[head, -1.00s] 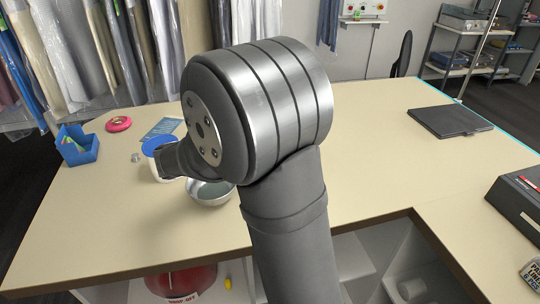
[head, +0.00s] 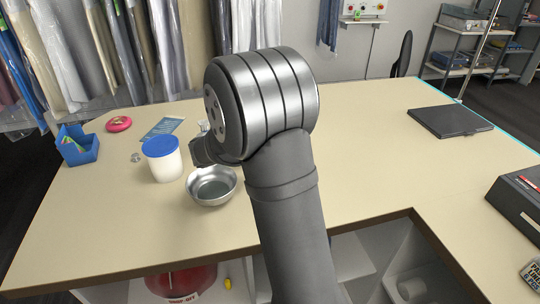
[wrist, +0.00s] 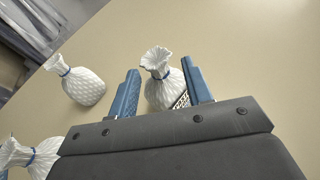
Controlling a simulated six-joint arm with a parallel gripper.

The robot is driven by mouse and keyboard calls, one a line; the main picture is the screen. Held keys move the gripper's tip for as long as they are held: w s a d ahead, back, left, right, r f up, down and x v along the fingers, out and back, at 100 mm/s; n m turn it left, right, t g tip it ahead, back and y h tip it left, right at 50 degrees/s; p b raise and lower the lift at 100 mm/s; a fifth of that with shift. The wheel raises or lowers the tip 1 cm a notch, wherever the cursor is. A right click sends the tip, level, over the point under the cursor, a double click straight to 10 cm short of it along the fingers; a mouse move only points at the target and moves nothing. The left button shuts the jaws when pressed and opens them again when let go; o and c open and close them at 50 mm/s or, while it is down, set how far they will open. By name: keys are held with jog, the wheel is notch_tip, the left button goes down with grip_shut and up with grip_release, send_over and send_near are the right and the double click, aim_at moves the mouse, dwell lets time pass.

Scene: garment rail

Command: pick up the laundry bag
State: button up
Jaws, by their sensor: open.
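Several white laundry bags, each gathered at the neck with a blue tie, show in the wrist view. One laundry bag (wrist: 158,88) appears between the two blue fingers of my gripper (wrist: 160,68), nearer the right finger. I cannot tell whether it touches either finger. The gripper is open. A second bag (wrist: 84,86) stands to the left of the left finger, and more white bag shapes (wrist: 40,158) show at the lower left, partly cut off. In the head view my arm hides the fingers and most of the bags.
On the cream counter (head: 110,220) stand a white tub with a blue lid (head: 162,160), a metal bowl (head: 212,186), a blue bin (head: 77,146) and a pink round thing (head: 119,124). A dark flat case (head: 450,121) lies at right. The counter's middle right is clear.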

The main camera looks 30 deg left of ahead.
jog(key=x, duration=0.5)
jog(key=shift+w+a+f, duration=0.1)
jog(key=shift+a+f, duration=0.05)
jog(key=shift+a, duration=0.1)
grip_shut()
